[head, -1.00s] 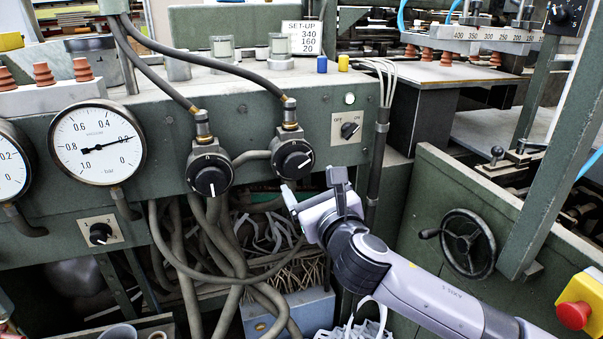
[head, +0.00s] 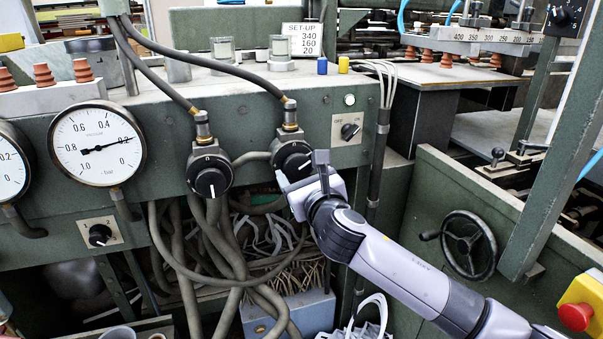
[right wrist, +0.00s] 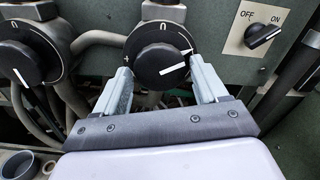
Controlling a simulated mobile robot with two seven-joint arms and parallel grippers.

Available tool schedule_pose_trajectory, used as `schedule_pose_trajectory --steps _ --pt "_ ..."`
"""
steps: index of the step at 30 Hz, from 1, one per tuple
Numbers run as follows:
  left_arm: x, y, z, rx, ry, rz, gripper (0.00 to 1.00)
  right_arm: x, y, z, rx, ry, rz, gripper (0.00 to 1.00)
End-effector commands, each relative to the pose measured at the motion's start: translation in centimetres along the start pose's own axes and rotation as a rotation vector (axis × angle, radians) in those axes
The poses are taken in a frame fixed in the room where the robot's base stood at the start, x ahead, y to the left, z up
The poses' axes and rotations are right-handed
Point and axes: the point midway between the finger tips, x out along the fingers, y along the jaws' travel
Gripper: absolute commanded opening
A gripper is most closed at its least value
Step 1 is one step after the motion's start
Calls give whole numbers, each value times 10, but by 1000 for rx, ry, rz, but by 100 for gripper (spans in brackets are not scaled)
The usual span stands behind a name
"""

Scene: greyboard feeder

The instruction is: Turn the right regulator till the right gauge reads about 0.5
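The right regulator (head: 291,158) is a black round knob on the green panel. In the right wrist view its knob (right wrist: 158,64) has a white mark pointing right and slightly up. The right gauge (head: 97,160) is a white dial, its needle near 0.2. My right gripper (head: 301,172) is in front of the regulator, partly covering it in the head view. In the right wrist view its two fingers (right wrist: 159,72) are apart, one at each side of the knob; contact cannot be told. My left gripper is not in view.
The left regulator (head: 210,178) sits close left of the right one, with hoses (head: 258,82) above both. An OFF/ON switch (head: 350,131) is to the right. Cables and pipes (head: 225,250) hang below. A handwheel (head: 468,244) and a red emergency button (head: 575,317) are further right.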

Motion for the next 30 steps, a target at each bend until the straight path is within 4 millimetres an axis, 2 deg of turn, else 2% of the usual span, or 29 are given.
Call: schedule_pose_trajectory --steps 1,3,4,17,30 --pt "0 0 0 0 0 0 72 0 0 0 0 0 0 54" --pt "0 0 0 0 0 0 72 0 0 0 0 0 0 31" --pt "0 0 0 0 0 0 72 0 0 0 0 0 0 27" --pt "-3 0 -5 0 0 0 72 0 0 2 79 0 1 27" --pt "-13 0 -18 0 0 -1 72 0 0 2 445 0 1 27"
